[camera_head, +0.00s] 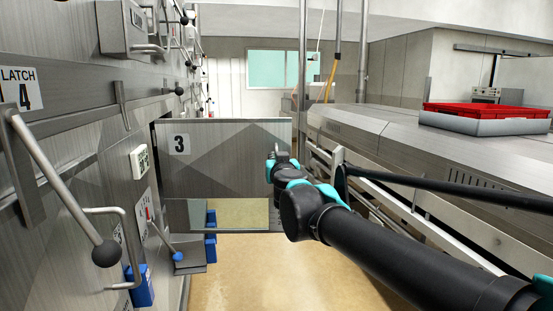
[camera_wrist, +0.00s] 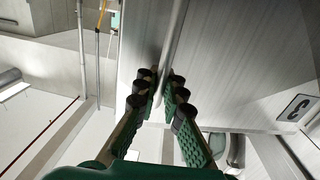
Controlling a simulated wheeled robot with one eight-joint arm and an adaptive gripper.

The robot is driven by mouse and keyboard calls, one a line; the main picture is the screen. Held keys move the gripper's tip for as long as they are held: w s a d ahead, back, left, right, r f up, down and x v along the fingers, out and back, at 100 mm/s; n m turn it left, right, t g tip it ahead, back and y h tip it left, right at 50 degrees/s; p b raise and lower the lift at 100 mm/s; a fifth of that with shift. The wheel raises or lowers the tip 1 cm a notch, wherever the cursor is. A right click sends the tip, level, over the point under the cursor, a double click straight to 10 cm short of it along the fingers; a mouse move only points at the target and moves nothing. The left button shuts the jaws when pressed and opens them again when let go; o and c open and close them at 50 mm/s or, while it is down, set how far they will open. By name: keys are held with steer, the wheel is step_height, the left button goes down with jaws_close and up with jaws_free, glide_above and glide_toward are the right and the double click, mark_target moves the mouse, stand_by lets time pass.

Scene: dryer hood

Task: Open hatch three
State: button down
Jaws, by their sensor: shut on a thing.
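Hatch three (camera_head: 230,165), a grey metal panel with a "3" label (camera_head: 179,144), stands swung out from the dryer wall on the left, its face towards the head camera. It also shows in the wrist view (camera_wrist: 245,60). My gripper (camera_head: 275,163) is at its free right edge. In the wrist view, my gripper's green padded fingers (camera_wrist: 164,100) are shut on the hatch handle (camera_wrist: 173,40), a slim metal bar. The exact contact is partly hidden by the fingertips.
Left of the hatch is the dryer wall with a latch 4 lever (camera_head: 60,180), a black knob (camera_head: 106,253) and a blue-knobbed lever (camera_head: 165,240). On the right stand a metal conveyor housing (camera_head: 380,140), a rail and a red crate (camera_head: 485,110). Tan floor (camera_head: 260,270) is clear below.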

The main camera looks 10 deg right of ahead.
steer(key=c, duration=1.6)
jaws_free()
steer(key=shift+d, duration=0.1)
steer(key=shift+s, duration=0.1)
steer(key=shift+s+a, duration=0.15)
steer(key=shift+s, duration=1.05)
steer(key=shift+s+a, duration=0.2)
steer(key=shift+s, duration=1)
steer(key=shift+s+a, duration=0.15)
steer(key=shift+s, duration=1.05)
